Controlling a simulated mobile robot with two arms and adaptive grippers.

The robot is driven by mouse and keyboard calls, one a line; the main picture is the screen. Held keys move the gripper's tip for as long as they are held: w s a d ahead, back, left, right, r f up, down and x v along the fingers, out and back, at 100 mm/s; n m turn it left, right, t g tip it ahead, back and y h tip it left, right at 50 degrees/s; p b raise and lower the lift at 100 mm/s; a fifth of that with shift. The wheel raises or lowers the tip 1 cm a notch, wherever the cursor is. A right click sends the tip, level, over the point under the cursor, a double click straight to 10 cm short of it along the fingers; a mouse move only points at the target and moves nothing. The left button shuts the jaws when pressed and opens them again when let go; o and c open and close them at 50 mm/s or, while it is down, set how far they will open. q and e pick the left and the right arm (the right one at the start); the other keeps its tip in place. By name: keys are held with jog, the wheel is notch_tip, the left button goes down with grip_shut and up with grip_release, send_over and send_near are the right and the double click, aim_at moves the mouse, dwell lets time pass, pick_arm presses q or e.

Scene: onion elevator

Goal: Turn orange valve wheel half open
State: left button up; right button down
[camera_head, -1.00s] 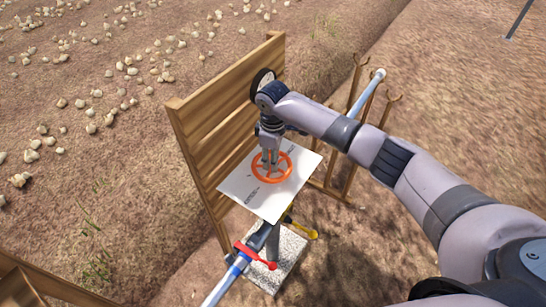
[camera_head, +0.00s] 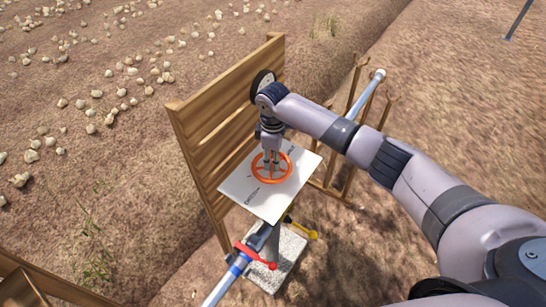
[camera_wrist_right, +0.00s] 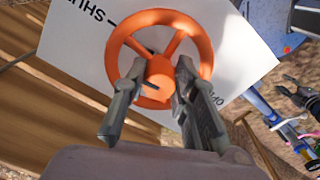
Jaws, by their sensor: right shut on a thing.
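The orange valve wheel (camera_head: 287,170) lies over a white plate (camera_head: 250,194) in front of a wooden slatted panel. My right gripper (camera_head: 271,163) reaches down onto the wheel from above. In the right wrist view the two fingers (camera_wrist_right: 153,100) stand on either side of the wheel's hub (camera_wrist_right: 159,72), shut on the wheel. The wheel's rim (camera_wrist_right: 122,33) and spokes show there. The plate carries lettering, "SHU" at the upper left and "OP" at the right, partly covered. My left gripper is not in the head view.
The wooden panel (camera_head: 225,110) stands close to the left of the wheel. Below the plate are a pipe (camera_head: 222,285), a red lever (camera_head: 258,257) and a yellow lever (camera_head: 303,232) above a pale block (camera_head: 285,262). A wooden rack (camera_head: 352,165) stands behind on the right.

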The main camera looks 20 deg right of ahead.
jog(key=n, duration=0.3)
jog(key=shift+n+p, duration=0.3)
jog(key=shift+p, duration=0.1)
jog(key=n, duration=0.3)
jog(key=shift+w+n, duration=0.15)
jog(key=shift+n, duration=0.15)
jog(key=n, duration=0.4)
jog(key=shift+w+n, duration=0.1)
jog(key=shift+n, duration=0.2)
jog(key=shift+a+n, duration=0.1)
jog(key=shift+n, duration=1.9)
jog(key=c, duration=1.3)
grip_release()
jog(key=shift+r, duration=0.1)
notch_tip(320, 180, up, 12)
